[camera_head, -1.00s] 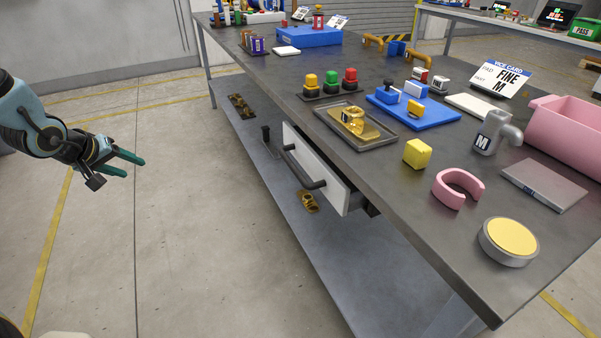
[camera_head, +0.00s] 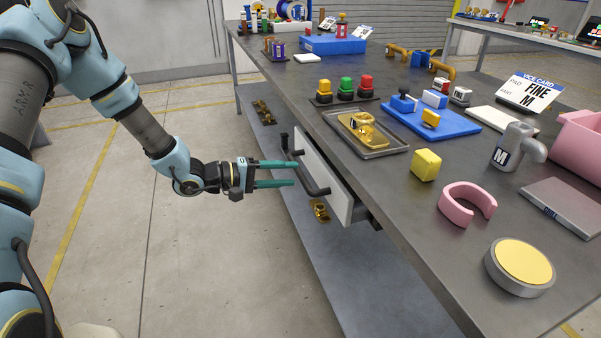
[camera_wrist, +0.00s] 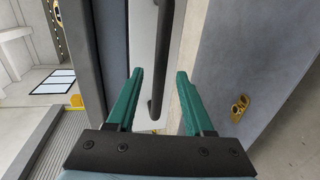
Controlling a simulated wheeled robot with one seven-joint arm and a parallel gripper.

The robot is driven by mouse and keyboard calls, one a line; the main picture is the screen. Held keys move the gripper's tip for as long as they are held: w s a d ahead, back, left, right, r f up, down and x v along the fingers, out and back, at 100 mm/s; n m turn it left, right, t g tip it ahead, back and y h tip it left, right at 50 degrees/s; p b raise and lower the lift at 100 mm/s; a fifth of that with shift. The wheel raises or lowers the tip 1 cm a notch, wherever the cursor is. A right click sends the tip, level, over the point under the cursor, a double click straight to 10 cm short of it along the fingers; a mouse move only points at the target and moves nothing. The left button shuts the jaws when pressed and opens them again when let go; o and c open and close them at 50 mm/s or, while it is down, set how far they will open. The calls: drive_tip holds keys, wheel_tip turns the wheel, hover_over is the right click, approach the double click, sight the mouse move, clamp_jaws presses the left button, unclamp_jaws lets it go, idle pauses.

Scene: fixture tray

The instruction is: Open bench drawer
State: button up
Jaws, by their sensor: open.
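The bench drawer (camera_head: 341,192) has a white front with a dark bar handle (camera_head: 306,172) and stands slightly out from under the bench top. My gripper (camera_head: 294,173) is open, its green fingers pointing at the handle from the left. In the wrist view the handle (camera_wrist: 158,75) runs lengthwise between the two fingers of my gripper (camera_wrist: 160,75), over the pale drawer front (camera_wrist: 180,45). I cannot tell whether the fingertips reach past the bar. Nothing is held.
The bench top (camera_head: 395,190) carries a metal tray (camera_head: 382,152), a yellow cube (camera_head: 426,165), a pink ring (camera_head: 467,201) and a blue board (camera_head: 457,124). A lower shelf (camera_head: 330,265) with brass parts (camera_head: 320,210) lies below the drawer. The floor to the left is clear.

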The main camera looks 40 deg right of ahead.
sight(300, 171)
drive_tip(key=shift+x, duration=2.05)
drive_tip(key=shift+c, duration=0.2)
clamp_jaws()
